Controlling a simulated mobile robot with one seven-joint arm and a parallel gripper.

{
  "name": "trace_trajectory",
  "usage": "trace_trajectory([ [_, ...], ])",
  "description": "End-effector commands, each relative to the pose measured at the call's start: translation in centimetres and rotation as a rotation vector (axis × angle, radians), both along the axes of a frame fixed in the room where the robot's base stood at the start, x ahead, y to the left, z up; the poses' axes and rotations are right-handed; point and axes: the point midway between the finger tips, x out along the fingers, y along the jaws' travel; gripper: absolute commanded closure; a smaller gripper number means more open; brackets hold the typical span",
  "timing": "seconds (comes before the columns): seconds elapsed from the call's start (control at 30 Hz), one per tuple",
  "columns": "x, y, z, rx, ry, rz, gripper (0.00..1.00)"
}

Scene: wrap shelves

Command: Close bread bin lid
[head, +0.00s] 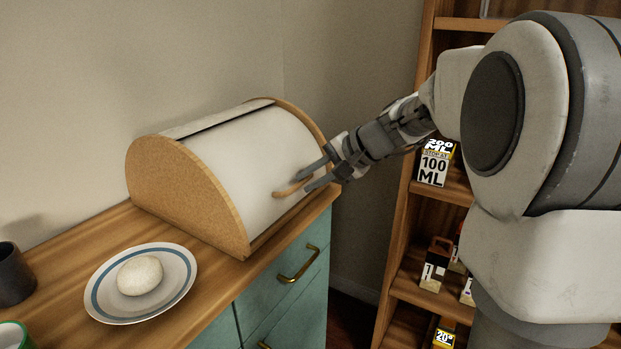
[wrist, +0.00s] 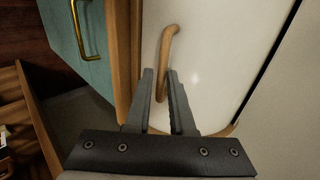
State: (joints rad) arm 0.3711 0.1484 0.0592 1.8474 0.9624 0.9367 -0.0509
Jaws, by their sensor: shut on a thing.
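The bread bin has rounded wooden sides (head: 185,195) and stands on the wooden counter. Its white lid (head: 235,165) covers the curved front and reaches down close to the base; whether it touches the base I cannot tell. A dark slit runs along the lid's upper edge. A wooden handle (head: 287,192) sits low on the lid. My gripper (head: 305,180) reaches in from the right, its fingers around the handle. In the wrist view, the handle (wrist: 168,48) passes between the fingers of my gripper (wrist: 160,76), and I am shut on it.
A blue-rimmed plate (head: 102,305) with a round white bun (head: 140,275) lies in front of the bin. A dark cup (head: 14,275) is at the left edge. Teal drawers (head: 262,300) are below. A wooden shelf (head: 400,235) with boxes stands right.

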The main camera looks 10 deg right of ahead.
Motion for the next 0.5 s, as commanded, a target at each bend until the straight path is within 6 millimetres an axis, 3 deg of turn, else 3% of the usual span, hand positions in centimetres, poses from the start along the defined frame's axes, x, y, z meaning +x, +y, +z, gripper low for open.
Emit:
trace_trajectory([
  [0.03,-0.63,-0.71,-2.08,-0.012,0.039,-0.003,1.00],
  [0.07,-0.63,-0.72,-2.08,-0.012,0.039,-0.003,0.76],
  [0.2,-0.61,-0.67,-2.07,-0.013,0.038,-0.003,0.55],
  [0.5,-0.64,-0.47,-1.89,-0.012,0.037,0.001,0.55],
])
